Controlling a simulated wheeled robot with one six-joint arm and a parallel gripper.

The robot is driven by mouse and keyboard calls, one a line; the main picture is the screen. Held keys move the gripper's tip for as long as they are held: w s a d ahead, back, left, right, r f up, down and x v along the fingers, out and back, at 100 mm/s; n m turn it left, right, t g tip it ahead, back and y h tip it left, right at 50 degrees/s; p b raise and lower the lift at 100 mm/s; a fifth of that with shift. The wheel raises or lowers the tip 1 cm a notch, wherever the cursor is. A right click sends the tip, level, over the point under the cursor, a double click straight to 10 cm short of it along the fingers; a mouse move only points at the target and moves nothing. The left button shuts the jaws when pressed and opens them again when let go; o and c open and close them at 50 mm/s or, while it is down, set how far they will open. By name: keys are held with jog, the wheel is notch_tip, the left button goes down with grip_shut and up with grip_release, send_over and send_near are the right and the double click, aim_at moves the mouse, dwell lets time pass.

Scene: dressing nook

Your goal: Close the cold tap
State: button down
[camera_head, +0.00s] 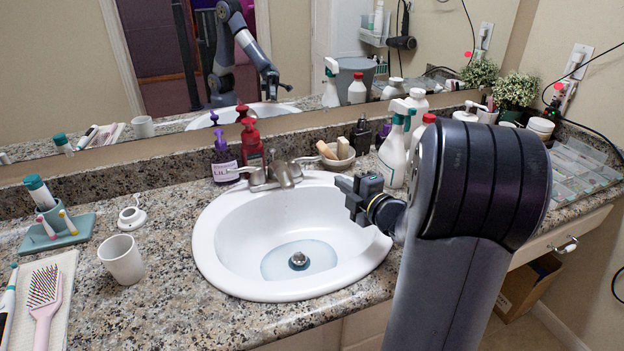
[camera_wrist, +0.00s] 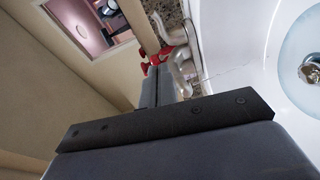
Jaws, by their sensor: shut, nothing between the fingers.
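The chrome faucet (camera_head: 278,175) stands at the back rim of the white sink (camera_head: 212,245). It has a left lever (camera_head: 243,169) and a right lever (camera_head: 304,160); which one is cold is not marked visibly. My gripper (camera_head: 342,184) is shut and empty over the right back part of the basin, pointing left, to the right of the faucet and apart from it. In the wrist view the shut fingers (camera_wrist: 166,86) point toward the faucet (camera_wrist: 180,72) and partly cover it. Shallow water (camera_head: 290,258) lies around the drain.
A soap dish (camera_head: 338,160) and a white spray bottle (camera_head: 393,150) stand behind my gripper. A white cup (camera_head: 122,260) is left of the sink. The mirror (camera_head: 300,60) rises behind.

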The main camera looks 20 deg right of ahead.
jog(key=f, duration=0.1)
jog(key=y, duration=0.1)
send_near(320, 158)
jog(key=shift+n, duration=0.4)
jog(key=w+a, duration=0.3)
jog(key=w+a+f, duration=0.1)
jog(key=w, duration=0.1)
jog(key=shift+w+a+b, duration=0.2)
jog(key=shift+b, duration=0.2)
jog(key=shift+w+d, duration=0.3)
jog(key=shift+w, duration=0.3)
jog(key=shift+w+d+f, duration=0.1)
jog(key=shift+w+d, duration=0.1)
jog(key=shift+w+d+b, duration=0.5)
jog(key=shift+w+d, duration=0.05)
jog(key=shift+w, duration=0.25)
